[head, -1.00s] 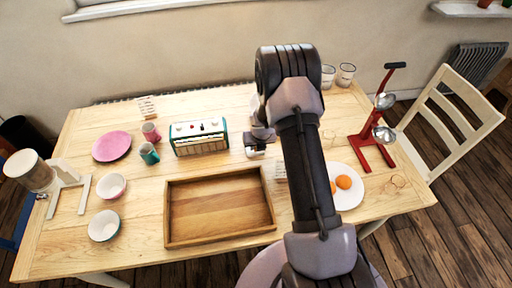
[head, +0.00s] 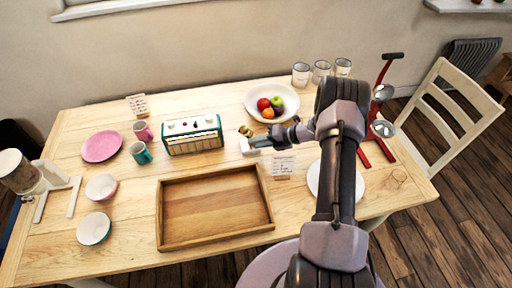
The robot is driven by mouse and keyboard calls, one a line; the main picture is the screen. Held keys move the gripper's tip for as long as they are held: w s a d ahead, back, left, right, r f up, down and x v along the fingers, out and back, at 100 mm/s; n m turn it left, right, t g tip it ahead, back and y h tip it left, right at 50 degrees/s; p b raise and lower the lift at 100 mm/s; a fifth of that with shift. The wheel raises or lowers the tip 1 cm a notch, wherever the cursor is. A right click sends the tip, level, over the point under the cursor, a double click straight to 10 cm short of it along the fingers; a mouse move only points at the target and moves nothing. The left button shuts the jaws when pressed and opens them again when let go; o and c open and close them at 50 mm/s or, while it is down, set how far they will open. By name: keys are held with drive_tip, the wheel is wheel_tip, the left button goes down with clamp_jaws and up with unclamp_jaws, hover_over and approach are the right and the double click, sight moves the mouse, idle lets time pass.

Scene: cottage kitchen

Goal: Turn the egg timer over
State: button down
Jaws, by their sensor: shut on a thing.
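My gripper (head: 250,140) reaches in from the right over the table, with its wrist lying nearly sideways and its jaws pointing left. It is shut on the egg timer (head: 245,130), of which only a small gold and dark part shows at the jaws, just right of the radio. The jaws and wrist hide the rest of the timer. I cannot tell which end is up or whether it touches the table.
A teal radio (head: 194,134) stands close left of my gripper, and a fruit bowl (head: 289,109) close behind. A small card (head: 283,166) stands in front. A wooden tray (head: 163,225) lies nearer. A red stand (head: 378,140) and white plate (head: 314,180) are right.

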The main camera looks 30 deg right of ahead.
drive_tip(key=y+b, duration=0.1)
drive_tip(key=b, duration=0.1)
drive_tip(key=f+t+y+b, duration=0.1)
drive_tip(key=b, duration=0.1)
drive_tip(key=m+t+y+b, duration=0.1)
drive_tip(key=b, duration=0.1)
drive_tip(key=shift+d+f+y, duration=0.2)
drive_tip(key=shift+f+y, duration=0.05)
drive_tip(key=shift+y, duration=0.05)
drive_tip(key=m+t+y+b, duration=0.1)
drive_tip(key=y+b, duration=0.1)
drive_tip(key=b, duration=0.1)
drive_tip(key=shift+b, duration=0.4)
drive_tip(key=shift+r, duration=0.1)
drive_tip(key=c, duration=1.2)
unclamp_jaws()
drive_tip(key=shift+c, duration=0.2)
drive_tip(key=shift+s, duration=0.1)
drive_tip(key=p+v, duration=0.1)
drive_tip(key=v, duration=1.6)
drive_tip(key=shift+s+d+f+p, duration=0.1)
drive_tip(key=shift+s+f+p, duration=0.05)
drive_tip(key=shift+f+p, duration=0.2)
